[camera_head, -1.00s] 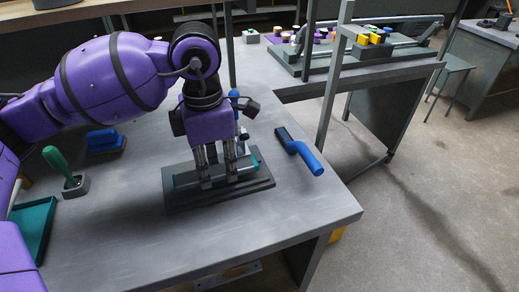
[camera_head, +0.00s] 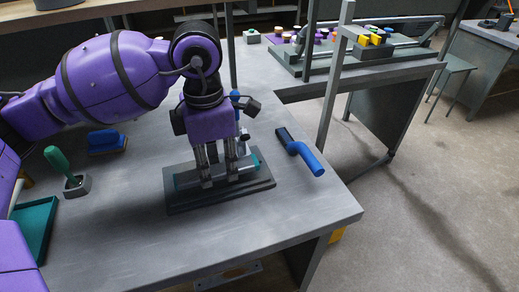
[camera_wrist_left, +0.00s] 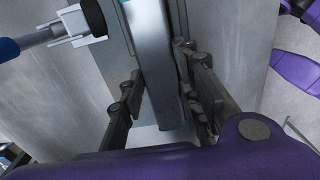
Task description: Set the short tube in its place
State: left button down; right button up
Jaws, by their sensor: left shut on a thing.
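The short tube is a grey bar (camera_head: 218,174) with teal ends, lying lengthwise along a dark stepped base plate (camera_head: 190,206) on the workbench. My left gripper (camera_head: 220,181) points down over it with its fingers on both sides, shut on the tube. In the left wrist view the tube (camera_wrist_left: 155,55) runs between the fingers (camera_wrist_left: 162,85). The tube is low over the plate; whether it rests fully in its seat is hidden by the fingers. My right gripper is in neither view.
A blue-handled tool (camera_head: 303,153) lies right of the plate. A green-handled tool in a grey holder (camera_head: 76,186), a blue brush (camera_head: 106,142) and a teal tray (camera_head: 34,228) are on the left. The front bench is clear.

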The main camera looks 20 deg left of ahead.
pick_arm(q)
jog(key=shift+f, duration=0.15)
jog(key=shift+f+b, duration=0.7)
jog(key=shift+f, duration=0.2)
jog(key=shift+r, duration=0.1)
jog(key=shift+r+p, duration=0.7)
jog(key=shift+r, duration=0.25)
jog(key=c, duration=1.2)
grip_release()
jog(key=shift+o, duration=0.5)
